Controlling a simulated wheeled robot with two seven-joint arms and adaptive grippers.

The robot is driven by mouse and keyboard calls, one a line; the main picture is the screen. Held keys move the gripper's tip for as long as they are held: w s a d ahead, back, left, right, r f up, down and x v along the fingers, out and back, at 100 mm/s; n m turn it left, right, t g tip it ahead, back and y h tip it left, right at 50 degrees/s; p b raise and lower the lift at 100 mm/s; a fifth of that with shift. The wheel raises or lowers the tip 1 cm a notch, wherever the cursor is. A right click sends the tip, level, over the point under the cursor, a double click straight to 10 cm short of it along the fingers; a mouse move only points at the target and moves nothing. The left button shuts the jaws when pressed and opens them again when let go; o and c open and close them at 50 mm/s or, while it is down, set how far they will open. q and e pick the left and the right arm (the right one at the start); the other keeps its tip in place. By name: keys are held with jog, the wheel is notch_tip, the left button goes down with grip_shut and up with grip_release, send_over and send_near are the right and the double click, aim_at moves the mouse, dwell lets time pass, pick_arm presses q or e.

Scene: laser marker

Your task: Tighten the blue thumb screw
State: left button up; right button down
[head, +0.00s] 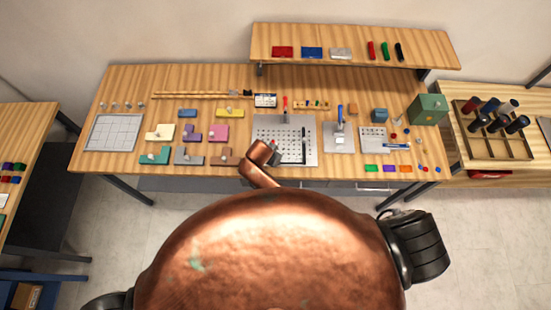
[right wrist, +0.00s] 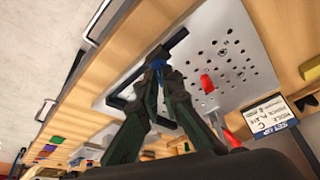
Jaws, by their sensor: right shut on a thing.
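In the right wrist view my right gripper (right wrist: 158,66) has its two dark fingers brought together on the blue thumb screw (right wrist: 157,62). Only a little blue shows between and above the fingertips. The screw sits at a black bar frame (right wrist: 179,38) on the grey perforated plate (right wrist: 215,50). The fingers hide part of that frame. In the head view the perforated plate (head: 265,127) lies at the middle of the bench, and my copper arm reaches to its lower left corner. The screw cannot be made out there. My left gripper is not in view.
A red-handled clamp (right wrist: 207,83) stands on the plate, and a label card (right wrist: 272,115) is beside it. In the head view, coloured blocks (head: 218,133) lie left of the plate. A small grey plate (head: 338,145) with a blue-handled clamp lies to the right.

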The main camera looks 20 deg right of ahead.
jog(key=c, duration=2.1)
grip_release()
notch_tip(320, 180, up, 10)
